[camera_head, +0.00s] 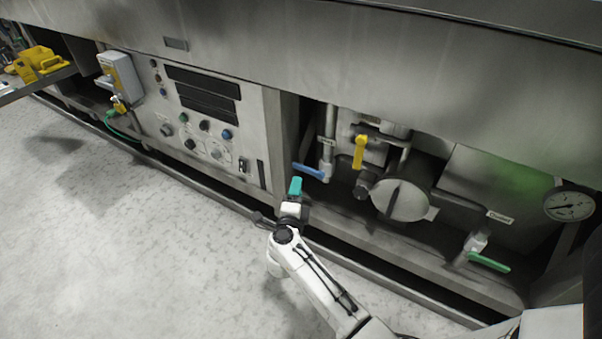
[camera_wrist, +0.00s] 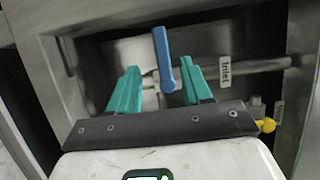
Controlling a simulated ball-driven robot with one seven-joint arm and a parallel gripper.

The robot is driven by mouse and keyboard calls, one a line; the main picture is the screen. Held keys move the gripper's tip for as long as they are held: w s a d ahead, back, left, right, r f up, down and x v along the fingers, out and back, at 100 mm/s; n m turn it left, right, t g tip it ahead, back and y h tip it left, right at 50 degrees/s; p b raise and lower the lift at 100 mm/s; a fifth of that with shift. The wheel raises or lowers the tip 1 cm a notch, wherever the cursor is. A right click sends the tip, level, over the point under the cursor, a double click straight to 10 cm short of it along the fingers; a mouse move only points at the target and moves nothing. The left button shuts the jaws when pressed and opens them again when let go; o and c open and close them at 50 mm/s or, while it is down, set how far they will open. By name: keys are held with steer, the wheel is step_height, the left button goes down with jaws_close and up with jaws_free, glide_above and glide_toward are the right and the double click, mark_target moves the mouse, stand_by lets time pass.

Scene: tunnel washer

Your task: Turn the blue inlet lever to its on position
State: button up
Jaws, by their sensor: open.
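The blue inlet lever (camera_head: 309,171) sits on a pipe in the open bay of the machine, left of a yellow lever. In the head view it points left, roughly crosswise to its upright pipe. In the wrist view the blue lever (camera_wrist: 163,60) shows between and beyond the two teal fingers, beside an "Inlet" label (camera_wrist: 224,71). My gripper (camera_wrist: 156,88) is open, with the lever's rounded end between the fingers in the picture. Contact cannot be told. In the head view my gripper (camera_head: 295,187) is just below and left of the lever.
A yellow lever (camera_head: 360,152) hangs right of the blue one, above a round metal cover (camera_head: 400,200). A green lever (camera_head: 489,262) and a gauge (camera_head: 569,205) are farther right. A control panel (camera_head: 212,120) stands left of the bay. The floor in front is clear.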

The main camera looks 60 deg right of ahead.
mark_target(301, 169)
steer(key=b+x, duration=0.3)
steer(key=x, duration=0.5)
steer(key=shift+w+d+f, duration=0.1)
steer(key=shift+d, duration=0.15)
steer(key=shift+w+d+b, duration=0.35)
steer(key=shift+d+b, duration=0.1)
steer(key=shift+d, duration=0.2)
jaws_close()
